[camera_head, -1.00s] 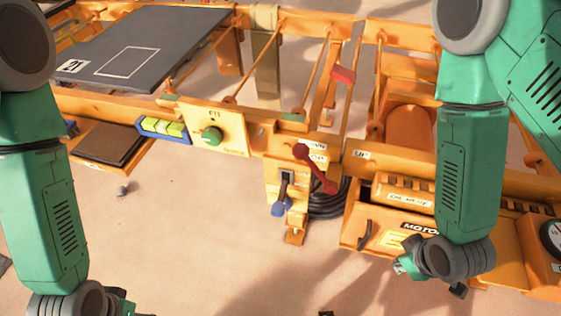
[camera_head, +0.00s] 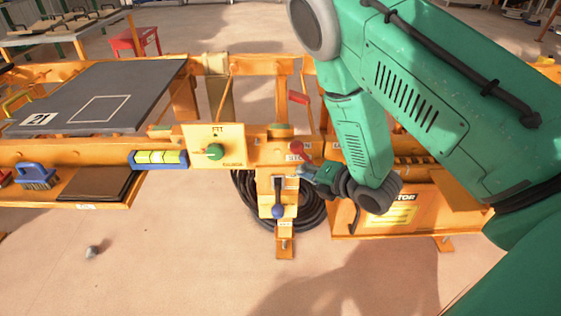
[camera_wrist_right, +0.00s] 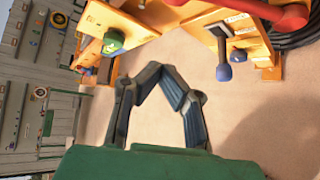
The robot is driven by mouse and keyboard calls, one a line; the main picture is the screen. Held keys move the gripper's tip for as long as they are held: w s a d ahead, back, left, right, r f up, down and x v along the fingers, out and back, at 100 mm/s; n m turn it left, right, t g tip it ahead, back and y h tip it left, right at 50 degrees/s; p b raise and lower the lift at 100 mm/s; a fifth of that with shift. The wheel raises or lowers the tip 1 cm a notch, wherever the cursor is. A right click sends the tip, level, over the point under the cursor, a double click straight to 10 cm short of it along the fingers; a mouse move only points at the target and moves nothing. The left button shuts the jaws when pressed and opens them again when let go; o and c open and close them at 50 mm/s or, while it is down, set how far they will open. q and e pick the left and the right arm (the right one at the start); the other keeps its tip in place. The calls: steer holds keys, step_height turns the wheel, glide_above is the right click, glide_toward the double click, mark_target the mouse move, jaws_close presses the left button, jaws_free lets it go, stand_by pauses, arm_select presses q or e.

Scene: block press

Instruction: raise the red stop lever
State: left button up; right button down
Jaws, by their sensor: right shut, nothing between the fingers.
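The red stop lever (camera_head: 298,149) is on the orange frame, right of the green knob panel; its round red end shows, and its lower part is partly hidden by my right gripper. In the right wrist view red parts of the lever (camera_wrist_right: 284,16) show at the top right edge, cut off. My right gripper (camera_head: 305,172) is beside the lever's lower part; I cannot tell whether they touch. In the wrist view its fingers (camera_wrist_right: 161,72) meet at the tips, shut and empty, apart from the lever. My left gripper is out of view.
A blue-knobbed lever (camera_head: 278,210) hangs below the red one, before coiled black hose (camera_head: 240,190). A green knob (camera_head: 214,152) is on the panel to the left. A yellow-and-blue level (camera_head: 158,159) and an orange motor box (camera_head: 400,212) flank them.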

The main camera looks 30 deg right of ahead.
steer(key=w+d+f+b, duration=0.2)
steer(key=w+b, duration=0.1)
steer(key=w, duration=0.6)
stand_by(0.5)
